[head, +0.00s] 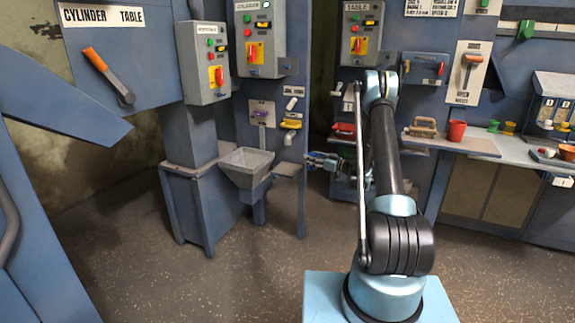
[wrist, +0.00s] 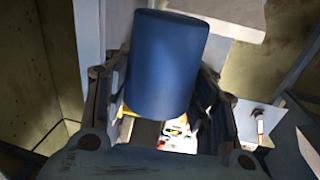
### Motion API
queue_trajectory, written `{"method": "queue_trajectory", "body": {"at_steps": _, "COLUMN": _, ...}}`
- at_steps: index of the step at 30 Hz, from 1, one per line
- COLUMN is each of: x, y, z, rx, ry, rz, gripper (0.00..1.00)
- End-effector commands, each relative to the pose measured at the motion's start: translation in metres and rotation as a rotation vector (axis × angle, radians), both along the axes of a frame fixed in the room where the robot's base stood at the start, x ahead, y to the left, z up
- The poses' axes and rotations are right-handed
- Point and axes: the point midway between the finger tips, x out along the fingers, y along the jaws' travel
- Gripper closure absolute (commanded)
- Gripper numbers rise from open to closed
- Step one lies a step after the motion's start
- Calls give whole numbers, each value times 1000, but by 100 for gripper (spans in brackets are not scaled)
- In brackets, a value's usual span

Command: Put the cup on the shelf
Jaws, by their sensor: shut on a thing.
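A plain blue cylindrical cup (wrist: 166,62) fills the middle of the wrist view, between the two fingers. My gripper (wrist: 163,100) is shut on its sides. A small grey shelf (head: 287,170) sticks out just left of my gripper, next to a grey hopper (head: 247,166). The shelf's top looks bare. I cannot tell which shelf the task names.
Control boxes (head: 260,38) and levers line the wall. The floor in front is clear.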

Motion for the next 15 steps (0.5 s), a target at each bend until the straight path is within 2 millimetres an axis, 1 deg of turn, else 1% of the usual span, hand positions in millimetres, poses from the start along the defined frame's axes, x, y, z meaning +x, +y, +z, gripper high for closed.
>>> {"method": "queue_trajectory", "body": {"at_steps": 1, "x": 5, "y": 11, "z": 0, "rx": 0, "ry": 0, "rz": 4, "gripper": 73}}
{"method": "queue_trajectory", "body": {"at_steps": 3, "x": 12, "y": 25, "z": 0, "rx": 0, "ry": 0, "rz": 3, "gripper": 73}}
{"method": "queue_trajectory", "body": {"at_steps": 15, "x": 53, "y": 99, "z": 0, "rx": 0, "ry": 0, "rz": 2, "gripper": 73}}
